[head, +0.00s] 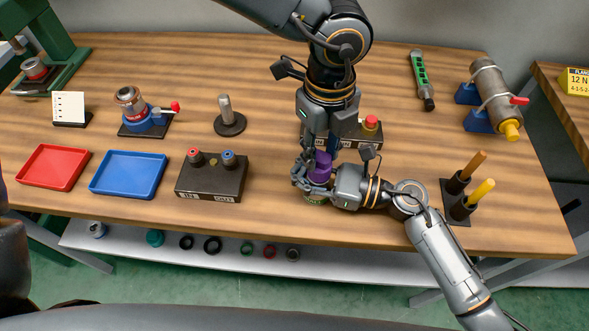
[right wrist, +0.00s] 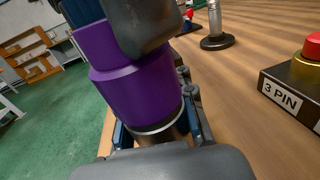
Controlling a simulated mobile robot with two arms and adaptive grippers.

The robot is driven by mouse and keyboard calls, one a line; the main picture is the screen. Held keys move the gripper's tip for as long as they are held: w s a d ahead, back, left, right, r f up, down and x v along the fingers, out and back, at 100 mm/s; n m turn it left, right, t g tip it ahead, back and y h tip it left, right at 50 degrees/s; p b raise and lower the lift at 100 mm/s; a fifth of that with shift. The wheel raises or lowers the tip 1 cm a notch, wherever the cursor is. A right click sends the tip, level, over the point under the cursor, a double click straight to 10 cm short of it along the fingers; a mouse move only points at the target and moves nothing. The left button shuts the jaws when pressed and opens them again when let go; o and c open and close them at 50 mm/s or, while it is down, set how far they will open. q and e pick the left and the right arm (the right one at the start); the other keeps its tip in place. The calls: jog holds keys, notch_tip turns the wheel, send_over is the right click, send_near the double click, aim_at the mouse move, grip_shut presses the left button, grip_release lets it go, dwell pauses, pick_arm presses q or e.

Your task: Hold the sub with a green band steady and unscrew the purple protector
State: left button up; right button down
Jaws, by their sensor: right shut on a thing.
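The purple protector (head: 320,170) sits upright on top of the sub, near the table's front edge. It fills the middle of the right wrist view (right wrist: 135,95). The sub (head: 315,199) shows a bit of green low down; most of it is hidden by my right gripper. My right gripper (head: 318,188) comes in from the right and is shut on the sub below the protector. My left gripper (head: 320,150) reaches down from above, its fingers at the protector's upper part. One dark finger overlaps the protector in the right wrist view; whether it grips is unclear.
Behind my grippers is a box with a red button (head: 370,122), labelled 3 PIN in the right wrist view. A two-button box (head: 212,177), blue tray (head: 128,174) and red tray (head: 53,167) lie left. A stand with yellow-handled tools (head: 462,205) is right.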

aim_at(321, 157)
pick_arm(q)
grip_shut()
jog(key=shift+r, duration=0.85)
jog(key=shift+w+r, duration=0.1)
jog(key=shift+r, duration=2)
